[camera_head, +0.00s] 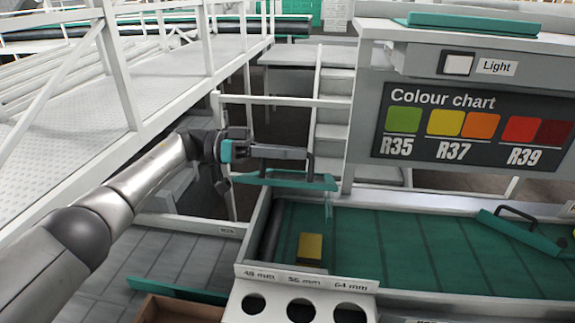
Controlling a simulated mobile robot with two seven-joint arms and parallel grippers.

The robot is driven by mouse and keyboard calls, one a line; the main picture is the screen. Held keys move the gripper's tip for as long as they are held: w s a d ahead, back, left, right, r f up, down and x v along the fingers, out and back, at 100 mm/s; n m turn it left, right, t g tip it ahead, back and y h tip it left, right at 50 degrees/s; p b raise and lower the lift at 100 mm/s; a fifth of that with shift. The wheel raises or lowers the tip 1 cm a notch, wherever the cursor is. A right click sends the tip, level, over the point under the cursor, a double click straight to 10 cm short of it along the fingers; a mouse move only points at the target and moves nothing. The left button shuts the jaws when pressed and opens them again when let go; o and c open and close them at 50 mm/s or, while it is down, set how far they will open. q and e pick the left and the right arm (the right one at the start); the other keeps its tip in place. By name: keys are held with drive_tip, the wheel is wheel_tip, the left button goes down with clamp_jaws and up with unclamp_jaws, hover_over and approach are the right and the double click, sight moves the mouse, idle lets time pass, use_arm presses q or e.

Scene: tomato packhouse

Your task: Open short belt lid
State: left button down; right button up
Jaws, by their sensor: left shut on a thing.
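A teal lid (285,181) with a dark upright handle (311,162) is above the far left corner of the green belt bed. My left gripper (302,153) reaches in from the left and is shut on this handle, with the lid below its fingers. The lid is seen nearly edge-on, so I cannot tell exactly how far it is raised. The belt (400,245) lies uncovered to the right of it. My right gripper is not in view.
A second teal lid (520,233) with a black handle lies tilted at the right of the belt. A yellow block (311,247) sits on the belt. In front is a white sizing panel (275,303) with holes. A colour chart board (470,125) stands behind; a white railing (122,70) is at left.

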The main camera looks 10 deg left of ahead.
use_arm(q)
drive_tip(key=shift+w+d+r+n, duration=0.25)
drive_tip(key=shift+w+r+n, duration=0.15)
drive_tip(key=shift+w+r, duration=0.35)
drive_tip(key=c, duration=1.3)
unclamp_jaws()
drive_tip(key=o, duration=0.3)
drive_tip(key=shift+w+d, duration=0.1)
drive_tip(key=shift+d, duration=0.1)
drive_tip(key=shift+o, duration=0.6)
drive_tip(key=shift+a, duration=0.25)
